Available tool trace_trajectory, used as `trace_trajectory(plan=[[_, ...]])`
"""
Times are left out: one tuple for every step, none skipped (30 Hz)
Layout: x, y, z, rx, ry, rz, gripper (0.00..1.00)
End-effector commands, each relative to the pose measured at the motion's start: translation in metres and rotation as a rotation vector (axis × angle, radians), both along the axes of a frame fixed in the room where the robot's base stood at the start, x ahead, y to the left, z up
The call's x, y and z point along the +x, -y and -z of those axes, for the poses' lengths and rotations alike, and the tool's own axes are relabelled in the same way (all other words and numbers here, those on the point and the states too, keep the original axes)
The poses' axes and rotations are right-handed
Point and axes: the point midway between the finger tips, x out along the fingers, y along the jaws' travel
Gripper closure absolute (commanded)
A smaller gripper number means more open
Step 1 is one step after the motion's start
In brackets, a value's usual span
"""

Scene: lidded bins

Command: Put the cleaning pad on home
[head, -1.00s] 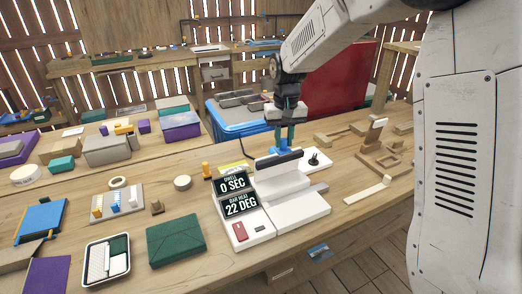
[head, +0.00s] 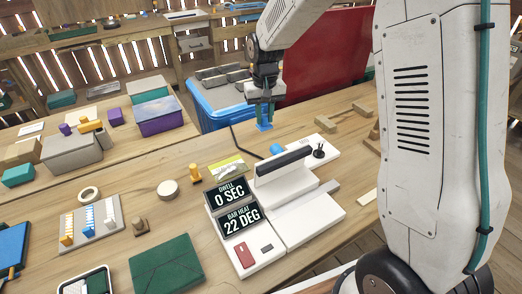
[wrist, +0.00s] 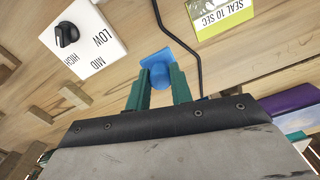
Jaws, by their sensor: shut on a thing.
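The cleaning pad appears to be the blue piece with a round knob (wrist: 157,60) in the wrist view. It also shows in the head view (head: 264,126) below my gripper. My gripper (head: 263,108) is shut on its knob with teal fingers, seen in the wrist view too (wrist: 158,88). The pad hangs behind the white sealer (head: 300,220), apart from it; its height over the table is hard to judge. Another small blue part (head: 277,150) shows behind the sealer's black-edged bar (head: 284,165). I cannot make out any spot marked home.
A white dial block (head: 322,151) with a black knob stands right of the sealer. A yellow-green card (head: 227,168) lies behind its displays. A blue bin (head: 215,100) with grey blocks stands beyond the table. A black cable (wrist: 186,48) crosses the tabletop near the pad.

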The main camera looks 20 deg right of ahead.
Motion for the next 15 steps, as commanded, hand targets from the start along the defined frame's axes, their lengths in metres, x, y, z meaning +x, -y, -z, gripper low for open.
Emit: trace_trajectory(plan=[[0.0, 0.0, 0.005, 0.0, -0.001, 0.0, 0.96], [0.0, 0.0, 0.009, 0.0, -0.001, 0.0, 0.96], [-0.001, 0.0, 0.012, 0.0, -0.001, 0.0, 0.96], [-0.001, 0.0, 0.014, 0.0, -0.001, 0.0, 0.96], [-0.001, 0.0, 0.017, 0.0, -0.001, 0.0, 0.96], [-0.001, 0.0, 0.022, 0.0, -0.002, 0.0, 0.96], [-0.001, 0.0, 0.028, 0.0, -0.003, 0.0, 0.96], [-0.002, 0.0, 0.034, -0.001, -0.004, 0.0, 0.96], [-0.002, 0.0, 0.041, 0.0, -0.003, 0.0, 0.96], [-0.002, 0.0, 0.047, -0.001, -0.004, -0.001, 0.96], [-0.001, 0.0, 0.053, 0.0, -0.004, -0.001, 0.96], [-0.001, -0.001, 0.06, 0.0, -0.003, -0.001, 0.96], [-0.001, -0.001, 0.065, 0.0, -0.003, -0.002, 0.96], [-0.001, -0.001, 0.069, 0.0, -0.002, -0.002, 0.96], [-0.001, -0.001, 0.074, 0.0, -0.002, -0.002, 0.96]])
